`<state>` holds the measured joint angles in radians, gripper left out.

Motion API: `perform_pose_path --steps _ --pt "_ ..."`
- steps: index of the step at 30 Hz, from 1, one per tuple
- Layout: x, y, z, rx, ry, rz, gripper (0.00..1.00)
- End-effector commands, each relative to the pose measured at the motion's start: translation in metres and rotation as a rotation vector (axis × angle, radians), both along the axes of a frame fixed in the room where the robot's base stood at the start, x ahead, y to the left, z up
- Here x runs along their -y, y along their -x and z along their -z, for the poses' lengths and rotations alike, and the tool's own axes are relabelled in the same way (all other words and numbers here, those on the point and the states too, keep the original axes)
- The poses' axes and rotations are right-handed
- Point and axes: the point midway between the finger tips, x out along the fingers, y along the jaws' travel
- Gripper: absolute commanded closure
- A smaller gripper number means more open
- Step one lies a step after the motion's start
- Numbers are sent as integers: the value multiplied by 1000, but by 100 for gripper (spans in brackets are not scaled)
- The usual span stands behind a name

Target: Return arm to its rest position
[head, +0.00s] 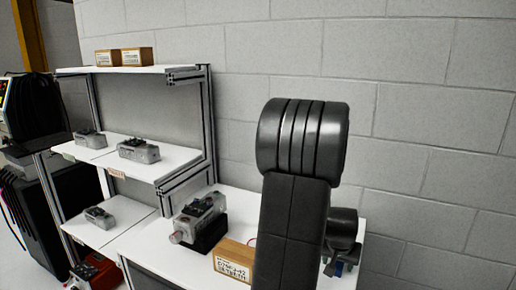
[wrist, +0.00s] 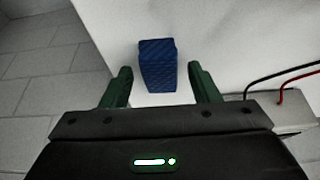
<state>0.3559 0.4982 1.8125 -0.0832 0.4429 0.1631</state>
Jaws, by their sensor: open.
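My gripper (wrist: 159,68) is open in the wrist view, with one green finger on each side and bare gaps between them and a blue block. The blue block (wrist: 157,66) stands on the white tabletop (wrist: 225,45), near its edge; I cannot tell how far below the fingertips it is. In the head view my dark arm rises in front of the bench and bends down at the right. Its wrist end shows partly behind the arm link, low over the bench top. The fingers are mostly hidden there.
A servo unit (head: 199,217) on a black base and a cardboard box (head: 232,258) are on the bench left of my arm. Shelves (head: 178,163) with more units stand further left. A block wall (head: 420,100) is behind. Red and black cables (wrist: 285,85) lie at the right in the wrist view.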

Motion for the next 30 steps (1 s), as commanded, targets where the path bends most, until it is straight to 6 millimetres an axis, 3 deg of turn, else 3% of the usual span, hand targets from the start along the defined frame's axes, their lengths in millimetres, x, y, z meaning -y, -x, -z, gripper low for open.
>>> perform_pose_path --steps 3,12,30 --pt "-2 5 -19 6 3 0 45" --pt "-2 14 -45 3 2 -1 45" --pt "-3 18 -53 4 6 -7 45"
